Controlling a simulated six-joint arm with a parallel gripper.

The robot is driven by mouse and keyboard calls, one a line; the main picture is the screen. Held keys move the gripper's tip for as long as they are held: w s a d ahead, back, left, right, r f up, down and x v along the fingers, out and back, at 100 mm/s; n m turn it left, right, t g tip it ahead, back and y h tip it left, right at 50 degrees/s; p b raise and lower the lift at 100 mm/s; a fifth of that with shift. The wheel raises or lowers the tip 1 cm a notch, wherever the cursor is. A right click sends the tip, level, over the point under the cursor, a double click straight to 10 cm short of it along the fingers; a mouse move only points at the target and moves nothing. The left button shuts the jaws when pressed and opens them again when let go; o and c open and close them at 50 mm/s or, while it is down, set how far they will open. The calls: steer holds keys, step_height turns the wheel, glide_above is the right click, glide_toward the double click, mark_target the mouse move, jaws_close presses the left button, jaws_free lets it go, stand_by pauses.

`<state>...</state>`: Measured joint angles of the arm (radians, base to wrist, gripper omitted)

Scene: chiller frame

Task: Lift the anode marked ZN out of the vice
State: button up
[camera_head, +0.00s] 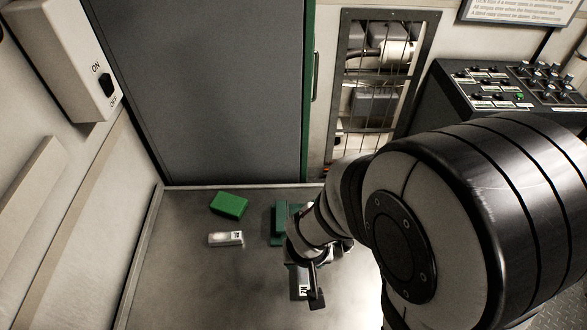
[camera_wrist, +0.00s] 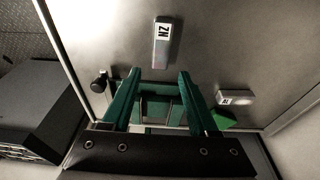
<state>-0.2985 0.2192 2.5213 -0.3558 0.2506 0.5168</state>
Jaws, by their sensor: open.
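In the head view the ZN anode (camera_head: 298,283) is partly covered by my gripper. The green vice (camera_wrist: 158,108) shows between my fingers; in the head view the vice (camera_head: 281,226) is partly hidden behind my wrist.
A second labelled pale anode (camera_head: 226,239) lies left of the vice, with a green block (camera_head: 229,205) behind it. A black knob (camera_wrist: 99,82) is beside my left finger. A raised edge and wall bound the bench on the left; the bench's front left is clear.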

steer(key=v, duration=0.2)
steer(key=w+v, duration=0.1)
steer(key=v, duration=0.2)
steer(key=shift+r, duration=0.4)
